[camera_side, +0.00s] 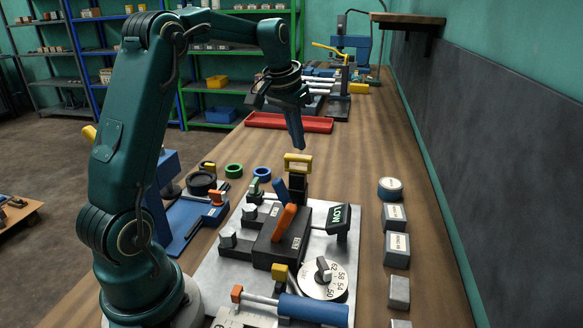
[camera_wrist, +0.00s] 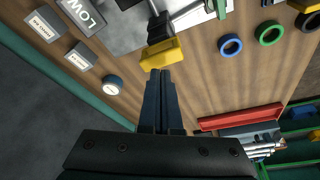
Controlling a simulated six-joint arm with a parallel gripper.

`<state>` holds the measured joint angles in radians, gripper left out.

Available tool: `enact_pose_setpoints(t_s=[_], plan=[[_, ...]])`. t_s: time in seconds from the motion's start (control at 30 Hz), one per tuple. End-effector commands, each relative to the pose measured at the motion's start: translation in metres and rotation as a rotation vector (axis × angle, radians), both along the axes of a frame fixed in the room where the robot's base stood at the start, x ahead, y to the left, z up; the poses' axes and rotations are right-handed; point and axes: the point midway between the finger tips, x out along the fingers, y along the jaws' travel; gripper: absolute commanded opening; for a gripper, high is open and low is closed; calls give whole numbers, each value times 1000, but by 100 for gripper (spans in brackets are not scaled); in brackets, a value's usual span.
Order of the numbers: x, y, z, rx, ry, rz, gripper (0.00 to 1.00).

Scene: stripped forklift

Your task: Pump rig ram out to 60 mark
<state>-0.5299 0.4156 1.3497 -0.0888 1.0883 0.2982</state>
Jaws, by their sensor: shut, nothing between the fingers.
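My gripper (camera_side: 300,147) is shut and empty, pointing down just above a yellow block-shaped grip (camera_side: 298,162) on a dark post at the far end of the metal rig plate. In the wrist view, the closed fingertips (camera_wrist: 161,72) are close to this yellow grip (camera_wrist: 160,53); I cannot tell if they touch. The ram is a blue cylinder (camera_side: 314,309) with a silver rod (camera_side: 260,299) and an orange end (camera_side: 237,293) at the near edge. An orange lever (camera_side: 285,222) rises from a black block.
A black LOW sign (camera_side: 339,217) stands on the plate's right. Labelled grey blocks (camera_side: 396,249) and a round tin (camera_side: 390,188) line the bench's right. Green (camera_side: 234,170) and blue (camera_side: 262,173) rings and a red tray (camera_side: 289,123) lie beyond the plate.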

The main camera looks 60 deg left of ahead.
Motion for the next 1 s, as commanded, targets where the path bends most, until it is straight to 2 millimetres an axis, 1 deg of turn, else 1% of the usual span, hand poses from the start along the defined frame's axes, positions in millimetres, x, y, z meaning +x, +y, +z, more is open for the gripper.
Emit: enact_pose_setpoints(t_s=[0.37,0.67,0.83,1.0], plan=[[0,0,-1,0,0,0,0],[0,0,-16,-1,2,0,0],[0,0,-18,-1,0,0,0],[0,0,-25,-1,2,0,0]])
